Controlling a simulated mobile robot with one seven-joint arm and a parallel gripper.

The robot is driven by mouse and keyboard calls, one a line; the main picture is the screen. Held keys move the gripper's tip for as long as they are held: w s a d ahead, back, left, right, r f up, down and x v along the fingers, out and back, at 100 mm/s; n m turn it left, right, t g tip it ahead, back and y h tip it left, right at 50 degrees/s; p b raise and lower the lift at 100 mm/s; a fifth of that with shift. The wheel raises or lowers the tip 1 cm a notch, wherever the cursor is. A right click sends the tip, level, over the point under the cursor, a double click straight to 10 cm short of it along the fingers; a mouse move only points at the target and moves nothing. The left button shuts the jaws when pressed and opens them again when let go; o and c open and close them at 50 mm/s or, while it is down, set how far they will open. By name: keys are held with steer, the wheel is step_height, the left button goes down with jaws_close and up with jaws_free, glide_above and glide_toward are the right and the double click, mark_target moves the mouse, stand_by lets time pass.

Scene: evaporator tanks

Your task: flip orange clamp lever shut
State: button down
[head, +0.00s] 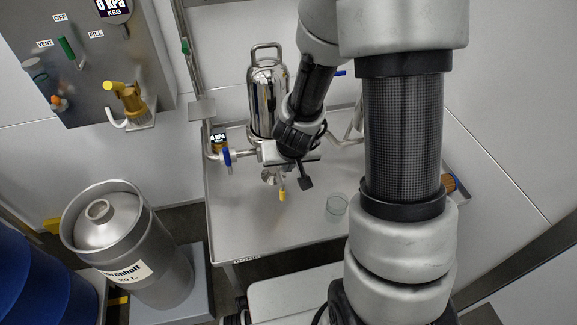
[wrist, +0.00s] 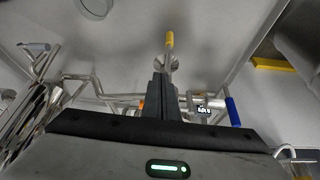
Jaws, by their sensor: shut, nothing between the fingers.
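A small orange patch (wrist: 141,104), likely part of the orange clamp lever, shows just left of my fingers in the wrist view. Most of it is hidden behind the gripper, so I cannot tell its angle. In the head view my arm covers that spot. My gripper (head: 305,183) is over the bench in front of the steel tank (head: 267,98). In the wrist view my gripper (wrist: 162,78) is shut and empty, its dark fingers together. Whether they touch the lever I cannot tell. A yellow-tipped handle (head: 282,195) on a small funnel-like fitting is just beyond the fingertips.
A blue valve lever (head: 227,157) and a small display (head: 218,138) are on the piping left of the tank. A keg (head: 130,245) stands at lower left. The bench front is mostly clear.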

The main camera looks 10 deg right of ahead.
steer(key=shift+w+d+r+p, duration=0.1)
steer(key=shift+w+r, duration=0.1)
steer(key=shift+w, duration=0.4)
steer(key=shift+w+r+p, duration=0.1)
steer(key=shift+w+r, duration=0.15)
steer(key=shift+w, duration=0.35)
steer(key=shift+w+d+r+p, duration=0.1)
steer(key=shift+w+r, duration=0.1)
steer(key=shift+w, duration=0.4)
